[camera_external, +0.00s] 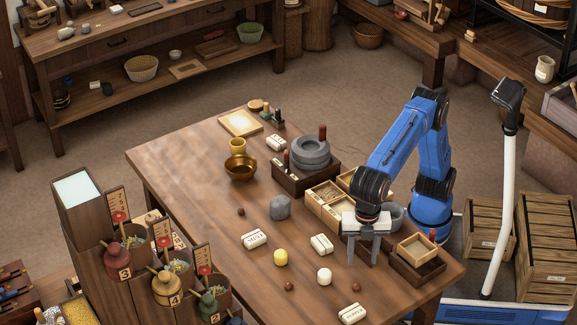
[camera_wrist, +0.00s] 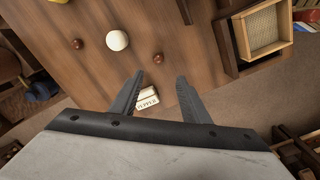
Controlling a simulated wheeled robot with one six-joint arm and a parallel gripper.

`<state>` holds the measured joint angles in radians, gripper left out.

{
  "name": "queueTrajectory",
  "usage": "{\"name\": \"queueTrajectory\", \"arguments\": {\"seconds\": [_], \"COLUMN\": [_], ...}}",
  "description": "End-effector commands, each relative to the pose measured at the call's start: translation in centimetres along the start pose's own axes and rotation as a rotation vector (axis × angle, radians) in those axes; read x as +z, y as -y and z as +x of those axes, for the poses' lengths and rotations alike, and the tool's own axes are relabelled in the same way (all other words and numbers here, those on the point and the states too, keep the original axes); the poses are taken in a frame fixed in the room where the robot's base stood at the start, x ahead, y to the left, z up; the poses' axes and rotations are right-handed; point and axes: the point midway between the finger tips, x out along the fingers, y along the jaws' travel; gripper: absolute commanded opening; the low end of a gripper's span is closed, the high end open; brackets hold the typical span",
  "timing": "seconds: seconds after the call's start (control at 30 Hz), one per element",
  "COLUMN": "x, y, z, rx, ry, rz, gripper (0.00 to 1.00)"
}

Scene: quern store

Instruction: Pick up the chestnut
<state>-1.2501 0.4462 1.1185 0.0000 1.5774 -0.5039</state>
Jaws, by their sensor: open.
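Three small round brown things that look like chestnuts lie apart on the wooden table. One chestnut-like ball (camera_external: 356,287) is near the front edge and shows beyond my fingertips in the wrist view (camera_wrist: 158,58). A second brown ball (camera_external: 289,286) lies left of the white ball and also shows in the wrist view (camera_wrist: 78,44). A third brown ball (camera_external: 241,211) lies farther back, left of the grey stone. I cannot tell them apart by kind. My gripper (camera_external: 363,260) points down above the table's right part, open and empty; its fingers show in the wrist view (camera_wrist: 160,78).
A dark tray with a wooden box (camera_external: 418,248) stands right of my gripper. A grey stone (camera_external: 280,207) and quern (camera_external: 311,152) are farther back.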

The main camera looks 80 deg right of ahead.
Motion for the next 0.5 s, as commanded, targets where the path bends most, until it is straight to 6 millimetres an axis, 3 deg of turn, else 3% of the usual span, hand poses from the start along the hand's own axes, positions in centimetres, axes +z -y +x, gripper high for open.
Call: {"name": "queueTrajectory", "arguments": {"seconds": [0.3,0.5], "x": [0.0,0.0], "y": [0.0,0.0], "z": [5.2,6.5], "rx": [0.000,0.000], "ry": [0.001,-0.001], "rz": [0.000,0.000], "gripper": [0.42,0.42]}}
